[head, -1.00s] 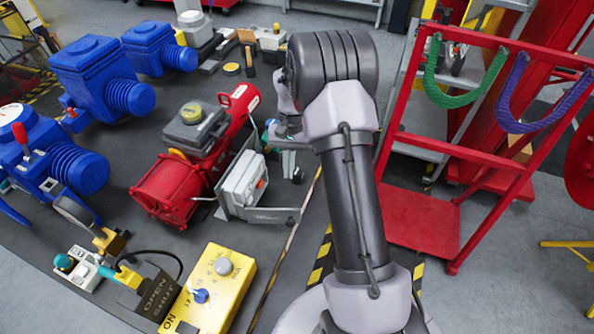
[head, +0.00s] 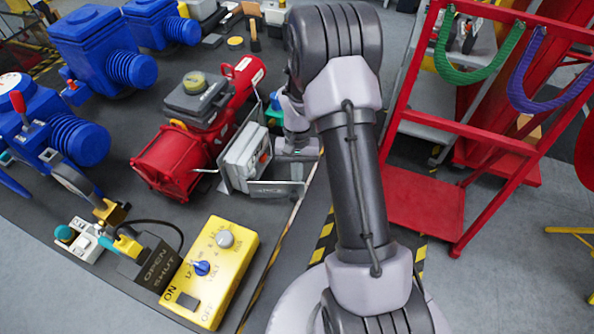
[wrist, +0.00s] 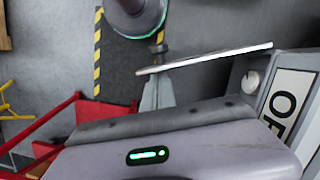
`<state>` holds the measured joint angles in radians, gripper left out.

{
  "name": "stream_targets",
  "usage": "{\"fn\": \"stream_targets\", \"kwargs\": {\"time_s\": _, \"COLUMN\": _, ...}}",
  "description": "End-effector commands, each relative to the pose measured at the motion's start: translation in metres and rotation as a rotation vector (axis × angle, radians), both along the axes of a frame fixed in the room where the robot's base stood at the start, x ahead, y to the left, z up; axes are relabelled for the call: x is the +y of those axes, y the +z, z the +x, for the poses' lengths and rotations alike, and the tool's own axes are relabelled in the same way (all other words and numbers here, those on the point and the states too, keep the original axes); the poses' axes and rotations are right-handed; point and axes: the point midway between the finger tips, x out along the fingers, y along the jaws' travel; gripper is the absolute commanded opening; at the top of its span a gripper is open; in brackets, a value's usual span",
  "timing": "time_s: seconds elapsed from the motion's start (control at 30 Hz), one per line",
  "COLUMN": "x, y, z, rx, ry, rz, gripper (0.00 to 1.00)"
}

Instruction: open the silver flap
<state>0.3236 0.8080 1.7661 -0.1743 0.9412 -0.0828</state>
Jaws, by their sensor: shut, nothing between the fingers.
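The silver flap (head: 279,189) stands out from the right side of a grey switch box (head: 246,158) in the head view. In the wrist view the flap (wrist: 205,60) is a thin, light-edged plate angled away from the box face, which bears a round knob and black letters "OF". My gripper (wrist: 157,82) is shut and empty, with its fingertips close against the flap's near side. Whether they touch it I cannot tell. In the head view my gripper (head: 298,152) is just above and right of the flap, partly hidden by my wrist.
A red motor (head: 190,145) stands left of the box. A yellow control box (head: 210,270) lies in front. A red frame with green and purple slings (head: 425,205) stands right of my arm. Bare floor shows beyond the striped edge.

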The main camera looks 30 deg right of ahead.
Motion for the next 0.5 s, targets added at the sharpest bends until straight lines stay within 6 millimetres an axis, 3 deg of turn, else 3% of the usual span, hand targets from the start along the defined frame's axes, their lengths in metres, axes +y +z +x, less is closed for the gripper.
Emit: {"fn": "stream_targets", "kwargs": {"time_s": 0.5, "x": 0.0030, "y": -0.0006, "z": -0.0070, "rx": 0.001, "ry": -0.047, "rz": 0.000, "gripper": 0.00}}
